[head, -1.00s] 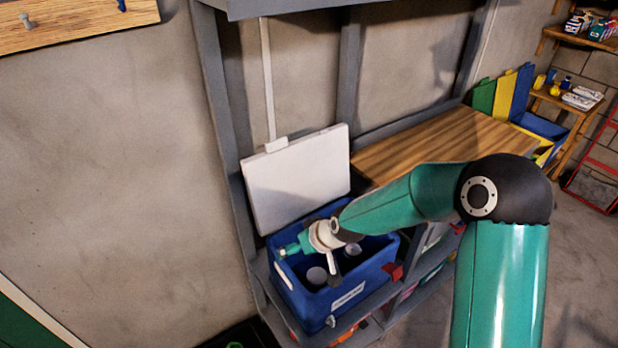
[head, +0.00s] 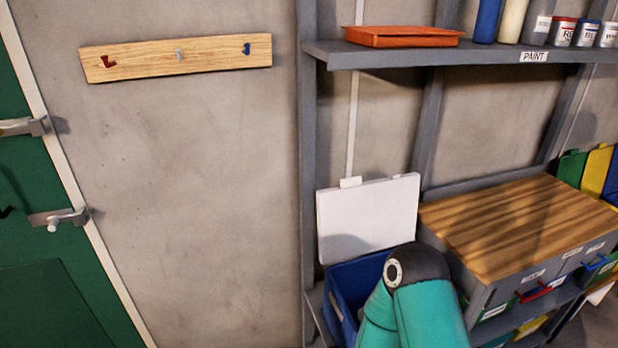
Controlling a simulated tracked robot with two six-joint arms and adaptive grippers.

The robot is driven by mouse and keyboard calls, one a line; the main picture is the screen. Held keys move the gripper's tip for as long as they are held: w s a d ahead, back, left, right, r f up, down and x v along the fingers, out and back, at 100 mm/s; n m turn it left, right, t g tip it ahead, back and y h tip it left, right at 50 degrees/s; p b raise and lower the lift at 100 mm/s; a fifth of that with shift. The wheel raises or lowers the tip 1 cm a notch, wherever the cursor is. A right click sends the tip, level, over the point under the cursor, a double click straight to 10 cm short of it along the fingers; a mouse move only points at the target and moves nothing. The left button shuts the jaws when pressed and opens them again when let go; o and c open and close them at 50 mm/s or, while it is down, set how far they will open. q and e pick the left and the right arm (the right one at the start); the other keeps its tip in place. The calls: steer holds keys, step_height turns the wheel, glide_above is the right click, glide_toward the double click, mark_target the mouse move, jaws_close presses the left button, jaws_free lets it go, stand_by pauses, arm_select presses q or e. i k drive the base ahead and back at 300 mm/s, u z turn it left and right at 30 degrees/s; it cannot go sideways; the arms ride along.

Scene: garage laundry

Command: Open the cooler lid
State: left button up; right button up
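The blue cooler (head: 347,291) stands on the lower shelf of the grey rack, at the bottom centre-right of the head view. Its white lid (head: 368,218) stands raised and nearly upright at the back of the cooler, close to the wall. My teal arm with its dark joint covers the cooler's front and right side. Neither of my grippers can be seen. The inside of the cooler is mostly hidden.
A wooden worktop (head: 520,228) lies right of the cooler, with labelled drawers below. An orange tray (head: 402,37) and paint containers stand on the upper shelf. A hook board (head: 178,58) hangs on the bare wall. A green door (head: 40,230) is at left.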

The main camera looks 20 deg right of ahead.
mark_target(355, 218)
steer(key=u, duration=0.9)
steer(key=k, duration=1.05)
steer(key=z, duration=1.1)
steer(key=i, duration=1)
steer(key=z, duration=0.05)
